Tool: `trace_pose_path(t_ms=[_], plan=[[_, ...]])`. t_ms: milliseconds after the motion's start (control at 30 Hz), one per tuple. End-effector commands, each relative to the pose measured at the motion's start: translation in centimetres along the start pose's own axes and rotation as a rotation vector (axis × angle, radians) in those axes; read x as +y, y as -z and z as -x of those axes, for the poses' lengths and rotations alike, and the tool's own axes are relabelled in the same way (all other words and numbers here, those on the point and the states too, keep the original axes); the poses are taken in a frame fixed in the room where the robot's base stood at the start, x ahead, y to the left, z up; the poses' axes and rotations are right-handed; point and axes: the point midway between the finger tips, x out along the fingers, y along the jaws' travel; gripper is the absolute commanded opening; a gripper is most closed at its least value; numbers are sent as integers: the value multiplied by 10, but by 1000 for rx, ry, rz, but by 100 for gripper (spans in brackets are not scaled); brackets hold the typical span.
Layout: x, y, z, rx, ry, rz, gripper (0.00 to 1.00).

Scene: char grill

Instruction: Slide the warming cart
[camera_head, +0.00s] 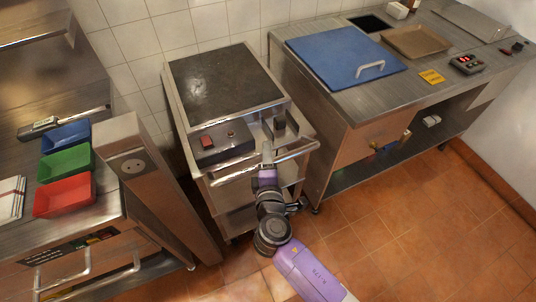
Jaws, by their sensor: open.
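The warming cart (187,112) stands against the tiled wall, in the gap between two counters. It has a dark flat top, a control box with a red switch on its front ledge, and open shelves below. A metal bar handle (236,174) runs across its front. My gripper (268,150) is open at the right part of this handle, reaching in from the floor side. The fingers are small in the picture, and I cannot tell whether the bar lies between them or whether they touch it.
On the right is a steel counter (345,110) with a blue board (340,55), a tray (415,41) and a timer-like device (466,64). On the left, a steel post (140,185) and a counter with coloured bins (66,160) stand close to the cart. Tiled floor (420,240) is free in front.

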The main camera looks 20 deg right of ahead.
Motion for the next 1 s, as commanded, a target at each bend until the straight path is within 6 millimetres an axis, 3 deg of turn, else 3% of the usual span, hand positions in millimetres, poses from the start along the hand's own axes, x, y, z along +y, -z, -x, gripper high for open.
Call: trace_pose_path(t_ms=[267,467,500,1000], plan=[[0,0,-1,0,0,0,41],[0,0,-1,0,0,0,2],[0,0,-1,1,1,0,0],[-1,0,-1,1,1,1,0]])
